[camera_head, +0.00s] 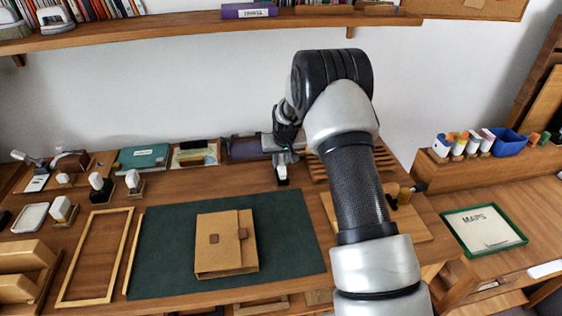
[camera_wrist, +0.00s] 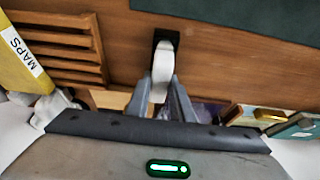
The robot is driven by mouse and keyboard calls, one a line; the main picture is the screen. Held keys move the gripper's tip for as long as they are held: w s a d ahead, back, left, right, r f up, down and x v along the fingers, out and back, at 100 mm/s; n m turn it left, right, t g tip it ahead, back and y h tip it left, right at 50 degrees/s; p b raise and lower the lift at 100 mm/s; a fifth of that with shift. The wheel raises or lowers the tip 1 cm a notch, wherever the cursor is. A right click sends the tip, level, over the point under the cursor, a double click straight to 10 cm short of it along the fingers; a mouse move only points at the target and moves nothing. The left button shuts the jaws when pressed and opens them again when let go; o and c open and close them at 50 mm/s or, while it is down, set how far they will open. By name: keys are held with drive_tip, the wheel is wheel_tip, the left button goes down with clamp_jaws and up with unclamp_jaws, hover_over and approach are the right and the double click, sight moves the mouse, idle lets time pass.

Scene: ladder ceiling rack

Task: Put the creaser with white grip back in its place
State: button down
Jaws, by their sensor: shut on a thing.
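My gripper (camera_head: 282,155) is over the back of the desk, just behind the green mat (camera_head: 175,235). It is shut on a white grip with a dark end, which I take to be the creaser (camera_head: 282,172). In the wrist view the white creaser (camera_wrist: 162,64) stands out between the fingertips (camera_wrist: 162,92). A black part (camera_wrist: 167,38) shows at its far end; I cannot tell whether it touches the desk. Which spot is the creaser's place is not clear from these views.
A slatted wooden rack (camera_wrist: 60,48) lies beside the gripper. A brown folder (camera_head: 226,243) lies on the mat. White-topped tools (camera_head: 100,186) stand at the left. A wooden ledge (camera_head: 470,172) with a blue bin (camera_head: 508,142) is at the right. A shelf (camera_head: 200,24) hangs above.

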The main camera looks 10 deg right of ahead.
drive_tip(key=c, duration=1.5)
unclamp_jaws()
drive_tip(key=p+v, duration=0.1)
drive_tip(key=v, duration=1.6)
drive_tip(key=shift+r, duration=0.2)
drive_tip(key=shift+r, duration=0.1)
drive_tip(key=s+f+p+v, duration=0.1)
drive_tip(key=s+p+v, duration=0.2)
drive_tip(key=v, duration=1.3)
drive_tip(key=shift+t, duration=0.5)
drive_tip(key=s+r+p, duration=0.2)
drive_tip(key=s+r, duration=0.1)
drive_tip(key=s, duration=0.6)
drive_tip(key=s+r+p, duration=0.2)
drive_tip(key=s+r, duration=0.2)
drive_tip(key=s, duration=0.5)
drive_tip(key=s+r+p, duration=0.2)
drive_tip(key=s+r, duration=0.1)
drive_tip(key=s, duration=0.6)
drive_tip(key=shift+s+r+p, duration=0.15)
drive_tip(key=shift+r+p, duration=0.15)
drive_tip(key=shift+p, duration=0.1)
